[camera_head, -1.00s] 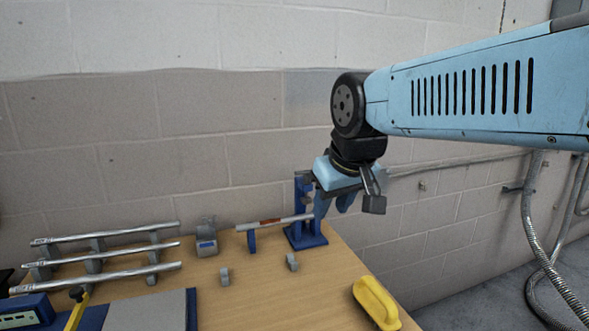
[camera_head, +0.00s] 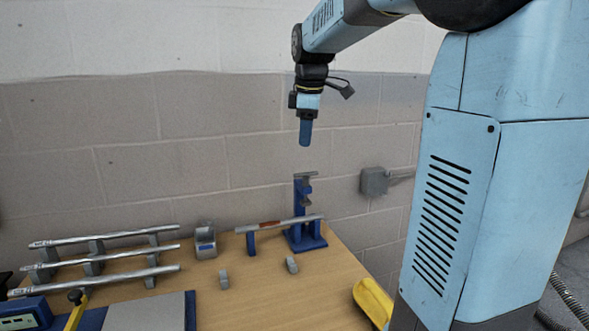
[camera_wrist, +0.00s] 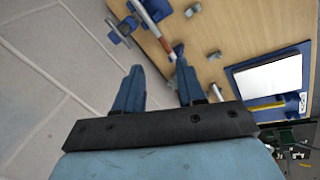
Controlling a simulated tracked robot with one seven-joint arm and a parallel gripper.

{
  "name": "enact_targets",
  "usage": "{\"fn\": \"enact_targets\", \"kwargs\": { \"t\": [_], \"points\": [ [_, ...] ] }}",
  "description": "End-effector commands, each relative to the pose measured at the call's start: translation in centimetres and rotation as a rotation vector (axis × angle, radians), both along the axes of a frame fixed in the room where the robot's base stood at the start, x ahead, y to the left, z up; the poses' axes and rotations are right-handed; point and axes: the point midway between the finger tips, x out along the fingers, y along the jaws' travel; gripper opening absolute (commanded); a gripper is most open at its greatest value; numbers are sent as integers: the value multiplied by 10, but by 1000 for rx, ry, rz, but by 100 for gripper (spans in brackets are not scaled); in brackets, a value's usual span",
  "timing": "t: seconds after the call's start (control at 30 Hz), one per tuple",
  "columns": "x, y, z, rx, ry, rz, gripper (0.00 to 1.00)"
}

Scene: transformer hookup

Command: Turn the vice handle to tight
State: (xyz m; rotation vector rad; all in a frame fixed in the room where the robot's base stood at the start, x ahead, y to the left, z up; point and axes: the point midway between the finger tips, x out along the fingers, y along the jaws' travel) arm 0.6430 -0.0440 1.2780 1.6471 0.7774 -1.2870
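The blue vice (camera_head: 304,236) stands upright at the table's back right corner. Its grey handle bar (camera_head: 305,175) lies across the top, nearly level. A silver rod (camera_head: 275,224) with a reddish-brown band runs from a small blue support (camera_head: 251,243) to the vice. My gripper (camera_head: 305,145) hangs pointing down above the vice, apart from the handle. In the wrist view my gripper (camera_wrist: 160,66) has its two blue fingers spread with nothing between them. The vice top (camera_wrist: 122,28) shows beyond the left finger. I cannot tell how tight the jaws are.
A rack with several silver rods (camera_head: 105,254) is at the left. A grey block (camera_head: 205,241) and two small grey pieces (camera_head: 224,279) (camera_head: 292,264) sit on the table (camera_head: 260,300). A yellow object (camera_head: 372,301) lies at the right edge. A brick wall (camera_head: 150,140) stands behind.

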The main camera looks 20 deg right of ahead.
Motion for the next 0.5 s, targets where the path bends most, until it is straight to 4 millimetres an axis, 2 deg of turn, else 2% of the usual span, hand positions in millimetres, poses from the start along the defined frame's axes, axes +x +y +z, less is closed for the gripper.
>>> {"fn": "enact_targets", "kwargs": {
  "t": [0.1,0.3,0.5],
  "points": [
    [31,-12,-1,-20,28,113,39],
    [73,-30,-4,-47,64,298,39],
    [95,-42,-7,-58,81,404,39]
  ]
}}
